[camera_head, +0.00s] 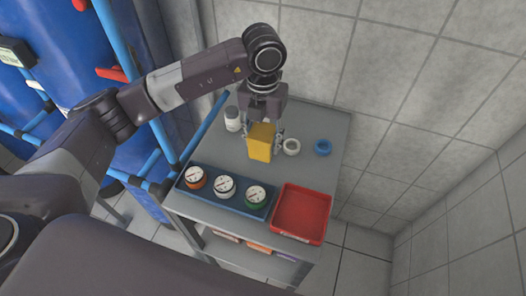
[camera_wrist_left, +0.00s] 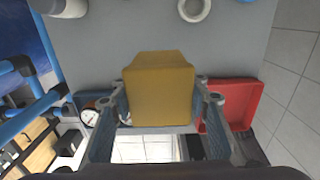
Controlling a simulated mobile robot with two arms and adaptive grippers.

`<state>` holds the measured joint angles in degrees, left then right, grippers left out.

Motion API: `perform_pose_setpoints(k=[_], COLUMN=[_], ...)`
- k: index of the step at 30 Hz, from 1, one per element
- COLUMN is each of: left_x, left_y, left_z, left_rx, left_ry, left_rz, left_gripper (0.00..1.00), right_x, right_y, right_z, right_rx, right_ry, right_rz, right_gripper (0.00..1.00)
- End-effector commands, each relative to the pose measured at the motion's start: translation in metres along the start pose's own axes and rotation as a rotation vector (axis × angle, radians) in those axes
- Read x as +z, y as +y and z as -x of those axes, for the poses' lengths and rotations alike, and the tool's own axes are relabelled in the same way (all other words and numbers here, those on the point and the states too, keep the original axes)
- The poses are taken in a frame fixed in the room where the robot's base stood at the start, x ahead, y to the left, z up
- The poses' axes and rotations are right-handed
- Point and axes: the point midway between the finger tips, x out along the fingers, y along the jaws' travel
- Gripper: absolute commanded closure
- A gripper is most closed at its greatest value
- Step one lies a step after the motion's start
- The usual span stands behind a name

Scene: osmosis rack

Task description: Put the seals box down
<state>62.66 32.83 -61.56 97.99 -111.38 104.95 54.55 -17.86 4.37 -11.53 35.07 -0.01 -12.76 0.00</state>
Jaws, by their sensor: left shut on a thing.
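The seals box is taken to be the yellow box (camera_head: 261,142), a plain upright block over the grey table top (camera_head: 318,180). My left gripper (camera_head: 264,130) comes down from above and is shut on it. In the left wrist view the yellow box (camera_wrist_left: 158,90) sits between the two fingers (camera_wrist_left: 160,103). I cannot tell whether its underside touches the table. My right gripper is not in view.
A blue tray (camera_head: 238,206) with three round gauges and an empty red tray (camera_head: 301,213) line the front edge. A white bottle (camera_head: 232,118), white ring (camera_head: 291,147) and blue ring (camera_head: 323,147) stand farther back. Blue tanks (camera_head: 85,60) are left.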

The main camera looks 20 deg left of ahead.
Motion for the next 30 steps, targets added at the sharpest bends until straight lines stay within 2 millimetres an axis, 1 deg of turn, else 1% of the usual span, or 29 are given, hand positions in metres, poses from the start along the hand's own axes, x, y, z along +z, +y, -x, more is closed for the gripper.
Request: perform_pose_setpoints(k=[1, 3, 7, 11, 15, 17, 21, 25, 28, 29, 30], left_x=[-0.001, 0.0, 0.0, -0.001, -0.001, 0.0, 0.001, 0.001, 0.001, 0.0, 0.0], left_y=[0.0, 0.0, 0.0, 0.0, 0.0, 0.0, 0.0, 0.0, 0.0, 0.0, 0.0], left_z=[-0.008, -0.017, -0.025, -0.037, -0.059, -0.065, -0.068, -0.069, -0.072, -0.071, -0.07], left_rx=[0.0, 0.0, -0.001, 0.0, 0.0, 0.0, 0.0, 0.0, 0.0, 0.0, 0.0], left_ry=[0.003, 0.001, -0.001, 0.002, 0.003, 0.001, -0.002, -0.002, -0.002, -0.001, -0.001], left_rz=[0.0, -0.001, -0.001, 0.0, -0.001, 0.0, -0.001, -0.001, -0.001, -0.001, -0.001], left_gripper=[0.85, 0.85, 0.85, 0.85, 0.85, 0.85, 0.85, 0.85, 0.85, 0.54, 0.5], right_x=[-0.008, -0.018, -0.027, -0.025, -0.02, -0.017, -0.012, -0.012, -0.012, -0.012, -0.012], right_y=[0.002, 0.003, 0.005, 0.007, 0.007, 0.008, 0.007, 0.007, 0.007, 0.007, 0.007], right_z=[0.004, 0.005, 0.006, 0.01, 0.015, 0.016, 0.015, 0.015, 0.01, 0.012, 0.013], right_rx=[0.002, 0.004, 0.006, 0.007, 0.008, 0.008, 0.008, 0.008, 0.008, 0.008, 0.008], right_ry=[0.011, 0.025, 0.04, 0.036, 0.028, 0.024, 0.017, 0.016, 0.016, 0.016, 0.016], right_rz=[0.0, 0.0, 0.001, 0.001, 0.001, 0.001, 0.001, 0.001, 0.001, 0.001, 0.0], right_gripper=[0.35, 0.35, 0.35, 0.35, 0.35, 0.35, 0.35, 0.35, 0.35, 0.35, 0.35])
